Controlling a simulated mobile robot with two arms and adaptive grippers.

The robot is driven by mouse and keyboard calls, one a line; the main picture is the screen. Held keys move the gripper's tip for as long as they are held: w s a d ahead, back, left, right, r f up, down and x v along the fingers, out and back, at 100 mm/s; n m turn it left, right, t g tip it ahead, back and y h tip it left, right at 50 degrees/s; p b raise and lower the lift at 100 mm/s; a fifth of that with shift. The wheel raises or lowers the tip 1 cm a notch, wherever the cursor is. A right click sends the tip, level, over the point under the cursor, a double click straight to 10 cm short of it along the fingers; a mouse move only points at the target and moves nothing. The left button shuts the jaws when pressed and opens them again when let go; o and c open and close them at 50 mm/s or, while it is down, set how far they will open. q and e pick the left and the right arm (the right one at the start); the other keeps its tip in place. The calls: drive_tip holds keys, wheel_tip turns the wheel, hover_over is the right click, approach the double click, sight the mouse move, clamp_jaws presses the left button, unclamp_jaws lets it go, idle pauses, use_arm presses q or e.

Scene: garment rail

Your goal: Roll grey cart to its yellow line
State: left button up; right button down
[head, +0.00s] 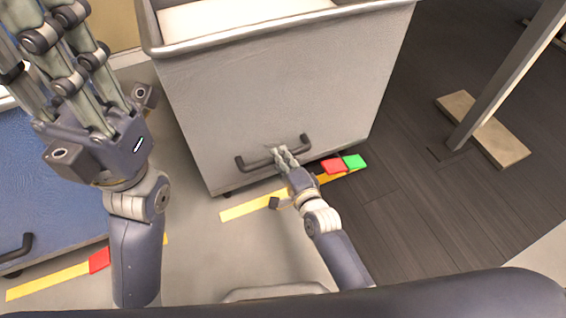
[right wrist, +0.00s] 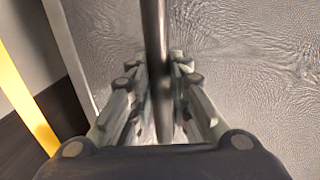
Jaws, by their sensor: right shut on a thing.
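The grey cart (head: 270,100) stands upright in the middle of the head view, with a dark bar handle (head: 246,165) low on its near face. My right gripper (head: 284,156) is shut around this handle. In the right wrist view the bar (right wrist: 155,60) runs between the fingers, with the grey cart wall behind. A yellow line (head: 245,208) lies on the floor just on my side of the cart's bottom edge, with a small gap visible at the left. My left gripper (head: 62,40) is raised at the left, fingers upward and spread, holding nothing visible.
A red block (head: 334,166) and a green block (head: 354,161) lie at the line's right end. A blue cart (head: 50,190) stands at the left by another yellow line (head: 45,281) and red block (head: 99,260). A post on a wooden foot (head: 485,128) stands right.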

drive_tip(key=shift+s+f, duration=0.2)
drive_tip(key=shift+f, duration=0.15)
drive_tip(key=c, duration=1.5)
unclamp_jaws()
drive_tip(key=shift+r, duration=0.1)
drive_tip(key=shift+w, duration=0.1)
drive_tip(key=v, duration=1.2)
drive_tip(key=shift+r, duration=0.1)
drive_tip(key=shift+r, duration=0.1)
